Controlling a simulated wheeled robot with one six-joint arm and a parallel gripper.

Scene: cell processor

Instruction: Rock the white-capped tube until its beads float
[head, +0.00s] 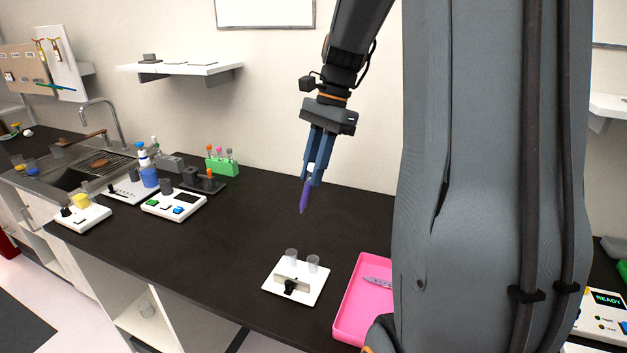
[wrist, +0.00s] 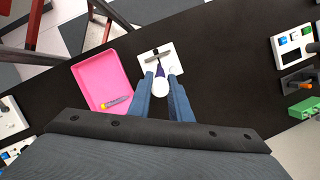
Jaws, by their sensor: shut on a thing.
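My gripper (head: 313,181) points down above the dark counter and is shut on the white-capped tube (head: 304,198). The tube's body is purple and hangs slightly tilted below the fingers, clear of the counter. Its white cap (wrist: 161,87) shows between the two blue fingers in the wrist view, with a bit of purple (wrist: 160,71) beyond it. Separate beads inside the tube cannot be made out.
A white plate (head: 273,286) with two clear cups and a black knob stands on the counter. The pink tray (head: 347,318) is right of it. A green rack (head: 222,167) with capped tubes and several small devices stand at the left. The middle of the counter is clear.

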